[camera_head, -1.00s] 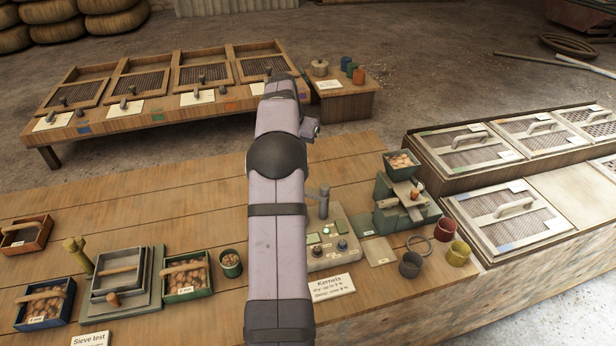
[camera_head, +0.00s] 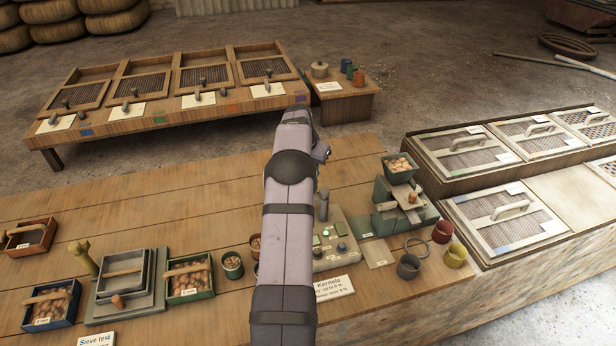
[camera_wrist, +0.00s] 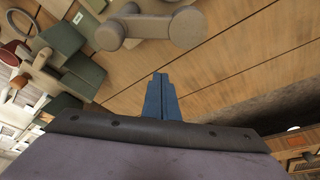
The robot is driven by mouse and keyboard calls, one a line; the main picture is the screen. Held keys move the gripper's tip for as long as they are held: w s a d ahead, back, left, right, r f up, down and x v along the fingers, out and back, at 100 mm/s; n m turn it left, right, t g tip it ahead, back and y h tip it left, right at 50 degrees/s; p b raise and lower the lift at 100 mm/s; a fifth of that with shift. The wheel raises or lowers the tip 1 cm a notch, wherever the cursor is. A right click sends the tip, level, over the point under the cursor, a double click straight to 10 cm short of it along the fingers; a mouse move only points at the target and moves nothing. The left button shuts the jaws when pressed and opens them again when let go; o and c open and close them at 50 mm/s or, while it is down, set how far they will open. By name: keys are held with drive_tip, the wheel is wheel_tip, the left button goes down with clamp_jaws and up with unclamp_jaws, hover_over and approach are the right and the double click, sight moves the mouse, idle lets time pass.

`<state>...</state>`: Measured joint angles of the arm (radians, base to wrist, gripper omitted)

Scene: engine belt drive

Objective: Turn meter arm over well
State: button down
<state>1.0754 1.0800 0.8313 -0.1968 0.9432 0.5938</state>
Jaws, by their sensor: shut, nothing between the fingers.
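The meter (camera_head: 337,250) is a pale box with a small green display and knobs on the bench, partly hidden behind my arm in the head view. Its grey upright post and arm (camera_head: 323,203) stand at the back of the box. In the wrist view the meter arm (camera_wrist: 150,26) appears to be the beige-grey bar with round ends at the top edge. My gripper (camera_wrist: 160,78) shows there as blue fingers, shut and empty, apart from the bar and below it in the picture. In the head view my gripper is hidden behind my arm. I cannot make out the well.
A green mill-like device (camera_head: 405,205) with a bin of kernels stands right of the meter. Several cups, including a yellow one (camera_head: 457,255), and a ring are near it. A "Kernels" card (camera_head: 334,287) lies in front. Bench planks behind the meter are clear.

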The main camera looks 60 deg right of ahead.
drive_tip(key=shift+a+f+p, duration=0.4)
drive_tip(key=shift+a+p, duration=0.25)
drive_tip(key=shift+a, duration=0.2)
drive_tip(key=shift+a+f+p, duration=0.4)
drive_tip(key=shift+a+p, duration=0.25)
drive_tip(key=shift+a, duration=0.2)
drive_tip(key=shift+w+a+n, duration=0.1)
drive_tip(key=shift+a+n, duration=0.15)
drive_tip(key=shift+n, duration=0.05)
drive_tip(key=shift+a+n+t+b, duration=0.45)
drive_tip(key=shift+a+n, duration=0.2)
drive_tip(key=shift+n, duration=0.45)
drive_tip(key=a+n+t, duration=0.1)
drive_tip(key=a+n, duration=0.1)
drive_tip(key=n, duration=0.1)
drive_tip(key=shift+a+y+b, duration=0.1)
drive_tip(key=shift+y+b, duration=0.2)
drive_tip(key=shift+a+n, duration=0.3)
drive_tip(key=shift+a, duration=0.05)
drive_tip(key=shift+s+a, duration=0.1)
drive_tip(key=shift+s, duration=0.1)
